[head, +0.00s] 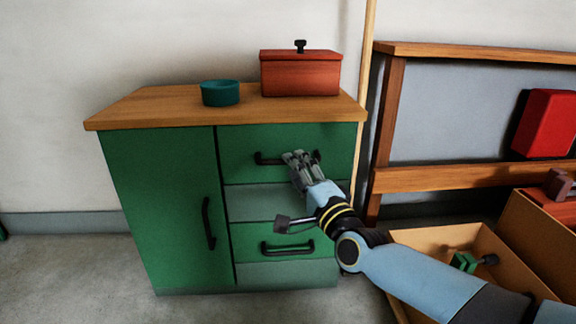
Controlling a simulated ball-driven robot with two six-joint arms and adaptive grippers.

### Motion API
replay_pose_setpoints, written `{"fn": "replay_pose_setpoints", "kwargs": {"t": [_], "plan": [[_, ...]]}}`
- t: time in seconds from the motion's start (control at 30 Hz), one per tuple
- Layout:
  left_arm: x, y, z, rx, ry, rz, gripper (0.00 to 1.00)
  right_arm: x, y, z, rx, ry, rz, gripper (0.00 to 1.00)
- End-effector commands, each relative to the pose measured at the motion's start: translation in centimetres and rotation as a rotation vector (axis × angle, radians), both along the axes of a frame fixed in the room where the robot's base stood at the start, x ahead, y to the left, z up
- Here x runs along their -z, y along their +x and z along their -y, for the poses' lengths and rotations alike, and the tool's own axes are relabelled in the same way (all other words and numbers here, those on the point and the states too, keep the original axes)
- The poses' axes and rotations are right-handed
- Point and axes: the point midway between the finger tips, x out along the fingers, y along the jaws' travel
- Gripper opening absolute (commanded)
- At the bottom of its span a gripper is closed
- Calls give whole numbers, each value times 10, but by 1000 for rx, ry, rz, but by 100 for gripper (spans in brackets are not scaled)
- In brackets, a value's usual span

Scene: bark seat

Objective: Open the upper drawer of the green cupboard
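The green cupboard (165,200) has a wooden top, a tall door on the left and two drawers on the right. The upper drawer (238,142) looks flush with the cupboard front. Its black bar handle (266,159) shows at both ends; the middle is hidden behind my fingers. My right gripper (296,158) is at that handle, with its fingers overlapping it in the picture. Whether the fingers are closed around the bar cannot be told. The lower drawer (290,236) is shut, with its own black handle (287,249). My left gripper is out of view.
A teal bowl (220,94) and a red lidded box (300,75) stand on the cupboard top. A thin wooden pole (366,60) stands behind its right side. Right are a wooden-framed panel (440,120) and an open box (425,240) on the floor. Floor at front left is clear.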

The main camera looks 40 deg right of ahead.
Motion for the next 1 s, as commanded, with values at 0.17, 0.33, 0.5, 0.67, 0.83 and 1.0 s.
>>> {"fn": "replay_pose_setpoints", "kwargs": {"t": [0.17, 0.33, 0.5, 0.67, 0.83, 1.0], "plan": [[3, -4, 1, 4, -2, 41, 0, -3, 23, 4, 0, 1, -1, 36], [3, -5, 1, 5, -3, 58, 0, -5, 30, 4, 0, 0, -2, 36], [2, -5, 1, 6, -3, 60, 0, -5, 30, 4, 0, 0, -2, 36], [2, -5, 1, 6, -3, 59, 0, -5, 30, 4, 0, 0, -1, 21], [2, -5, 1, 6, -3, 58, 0, -5, 29, 4, 0, 0, -2, 0], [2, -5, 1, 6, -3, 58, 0, -5, 29, 4, 0, 0, -3, 0]]}}
